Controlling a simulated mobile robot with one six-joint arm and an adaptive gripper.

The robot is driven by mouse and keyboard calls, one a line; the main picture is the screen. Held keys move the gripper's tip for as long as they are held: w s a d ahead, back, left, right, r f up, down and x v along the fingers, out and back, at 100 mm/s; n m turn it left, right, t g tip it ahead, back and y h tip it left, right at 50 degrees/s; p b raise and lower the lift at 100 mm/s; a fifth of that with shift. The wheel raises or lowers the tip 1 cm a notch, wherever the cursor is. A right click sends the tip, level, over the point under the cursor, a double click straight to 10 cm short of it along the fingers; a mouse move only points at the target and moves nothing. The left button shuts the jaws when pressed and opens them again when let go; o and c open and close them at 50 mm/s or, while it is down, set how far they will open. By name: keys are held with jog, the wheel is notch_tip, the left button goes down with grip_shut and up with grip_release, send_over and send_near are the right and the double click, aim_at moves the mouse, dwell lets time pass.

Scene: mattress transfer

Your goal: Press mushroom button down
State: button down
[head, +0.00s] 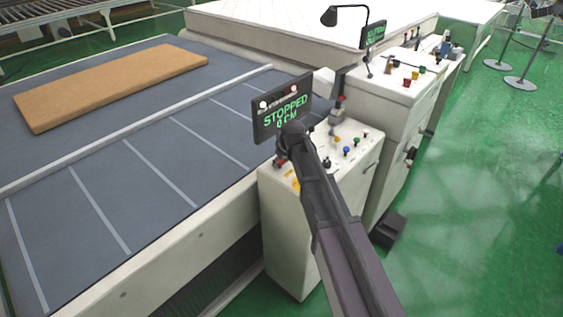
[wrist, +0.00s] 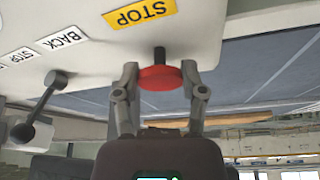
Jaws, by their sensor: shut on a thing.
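The red mushroom button (wrist: 160,78) on its dark stem shows in the wrist view, beside a yellow STOP label (wrist: 139,13). My gripper (wrist: 159,70) has one finger on each side of the red head and is shut on it. In the head view my gripper (head: 291,150) is at the left end of the white control box (head: 320,185). A bit of red (head: 281,162) shows beside it there, and my arm hides part of the panel. I cannot tell how far the button is pressed.
A display (head: 283,108) reading "STOPPED 0 CM" stands behind my gripper. A tan mattress (head: 112,85) lies on the grey conveyor (head: 130,185). Green floor (head: 480,220) is open at right.

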jog(key=shift+f, duration=0.35)
jog(key=shift+c, duration=0.8)
grip_release()
jog(key=shift+a, duration=0.1)
jog(key=shift+r, duration=0.25)
jog(key=shift+r+p, duration=0.7)
jog(key=shift+p, duration=0.2)
jog(key=p+v, duration=1.3)
jog(key=v, duration=0.1)
jog(key=s+d+f+m+g+h+b, duration=0.2)
jog(key=s+d+f+m+b, duration=0.4)
jog(key=s+d+f+b, duration=0.7)
jog(key=s+d+f+g, duration=0.1)
jog(key=s+d, duration=0.3)
jog(key=s, duration=0.1)
jog(key=shift+d+f+h, duration=0.2)
jog(key=shift+h, duration=0.1)
